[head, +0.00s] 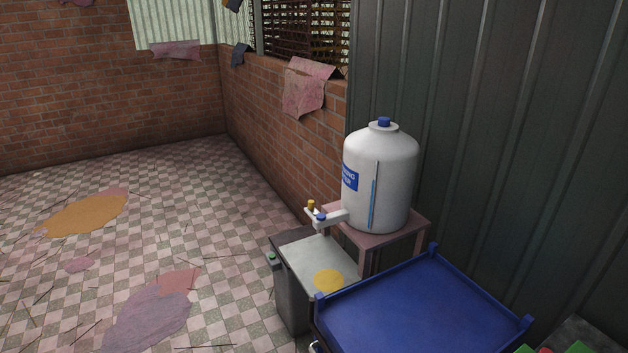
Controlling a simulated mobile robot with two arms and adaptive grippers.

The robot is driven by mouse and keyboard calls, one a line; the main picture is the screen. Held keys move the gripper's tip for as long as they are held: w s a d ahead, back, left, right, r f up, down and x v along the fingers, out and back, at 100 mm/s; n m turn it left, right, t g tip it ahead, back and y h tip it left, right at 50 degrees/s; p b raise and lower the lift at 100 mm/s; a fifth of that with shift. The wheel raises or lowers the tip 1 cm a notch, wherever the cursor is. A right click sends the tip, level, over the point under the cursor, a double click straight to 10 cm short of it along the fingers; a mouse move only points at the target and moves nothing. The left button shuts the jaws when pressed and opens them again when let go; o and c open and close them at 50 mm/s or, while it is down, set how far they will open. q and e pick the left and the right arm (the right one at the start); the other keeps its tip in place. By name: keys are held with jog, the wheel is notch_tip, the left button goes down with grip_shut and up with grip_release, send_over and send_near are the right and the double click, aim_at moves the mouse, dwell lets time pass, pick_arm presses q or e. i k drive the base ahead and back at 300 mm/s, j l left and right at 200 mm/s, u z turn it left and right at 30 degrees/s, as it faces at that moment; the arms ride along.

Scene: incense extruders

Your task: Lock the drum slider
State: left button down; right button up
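A white drum (380,180) with a blue cap stands upright on a small pinkish stand (412,226) against the dark corrugated wall. A blue vertical strip (373,203) runs down a slot on its front, and a blue label shows at its left side. A white spout (332,216) with a blue knob and an orange-yellow piece sticks out to the left near its base. I cannot tell which part is the slider or whether it is locked. Neither of my grippers is in view.
A grey cabinet (303,256) with a yellow patch on top stands below the spout. A blue tray-like surface (425,305) with raised corners fills the lower right. The checkered floor (200,215) on the left is open, with coloured stains and scattered thin sticks.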

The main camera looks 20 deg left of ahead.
aim_at(311, 203)
jog(key=i+j+z, duration=0.1)
jog(key=i+j, duration=0.15)
jog(key=i+j+z, duration=0.1)
jog(key=j, duration=0.4)
jog(key=i+j+z, duration=0.1)
jog(key=i+j, duration=0.25)
